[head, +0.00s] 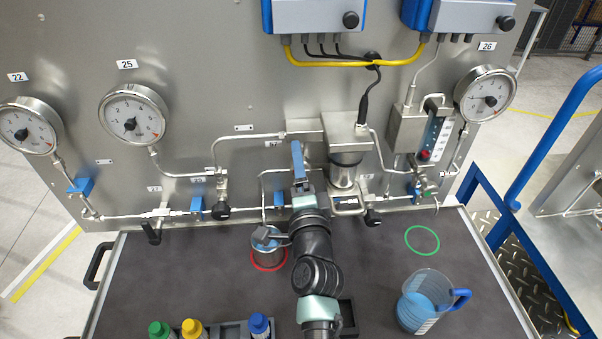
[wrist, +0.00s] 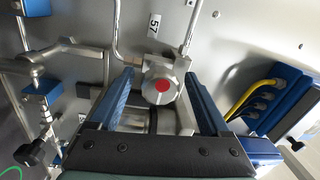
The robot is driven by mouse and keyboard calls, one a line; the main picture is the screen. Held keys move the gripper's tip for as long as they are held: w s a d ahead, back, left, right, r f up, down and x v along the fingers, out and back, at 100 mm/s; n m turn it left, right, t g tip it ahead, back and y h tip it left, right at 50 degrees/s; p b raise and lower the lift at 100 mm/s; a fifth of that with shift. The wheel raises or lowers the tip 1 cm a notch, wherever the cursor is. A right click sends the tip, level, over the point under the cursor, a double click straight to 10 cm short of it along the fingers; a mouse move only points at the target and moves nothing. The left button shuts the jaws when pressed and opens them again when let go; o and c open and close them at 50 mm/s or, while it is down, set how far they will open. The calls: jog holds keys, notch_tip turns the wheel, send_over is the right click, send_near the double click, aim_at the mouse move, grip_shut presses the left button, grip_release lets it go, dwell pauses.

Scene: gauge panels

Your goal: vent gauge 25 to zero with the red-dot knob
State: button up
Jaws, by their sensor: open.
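Gauge 25 (head: 134,113) is a round white dial on the left of the panel, with its number plate above it. Its needle is too small to read surely. My gripper (head: 299,165) reaches up to the panel right of the gauge. In the wrist view my gripper (wrist: 158,80) is open, with its two blue fingers on either side of a silver knob with a red dot (wrist: 162,86). Gaps show between the knob and both fingers, so it is not gripped. In the head view my gripper hides this knob.
Thin pipes and several black knobs, one (head: 222,212) left of my gripper, run along the panel. A silver can (head: 267,247) stands in a red ring. A jug of blue liquid (head: 425,302) stands at the right. Bottles (head: 192,328) stand in front; a green ring (head: 422,240) is empty.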

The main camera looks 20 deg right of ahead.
jog(key=r+p+v, duration=0.1)
jog(key=v, duration=1.2)
jog(key=shift+f, duration=0.45)
jog(key=w+a+r+n+t+y, duration=0.1)
jog(key=a+r+n+t, duration=0.15)
jog(key=r, duration=0.55)
jog(key=w+a+r+n+t+y+b, duration=0.15)
jog(key=a+r+n, duration=0.25)
jog(key=r, duration=0.4)
jog(key=w+a+r+n+t+y, duration=0.1)
jog(key=a+r+n, duration=0.25)
jog(key=r, duration=0.45)
jog(key=s+a+r+n+t, duration=0.1)
jog(key=s+r+n, duration=0.2)
jog(key=r, duration=0.3)
jog(key=s+a+r+n+t+y+b, duration=0.1)
jog(key=s+a+r+n, duration=0.1)
jog(key=r, duration=0.5)
jog(key=s+a+r+n+t, duration=0.2)
jog(key=s+r+n, duration=0.2)
jog(key=s+r, duration=0.2)
jog(key=shift+r, duration=0.75)
jog(key=shift+s, duration=0.1)
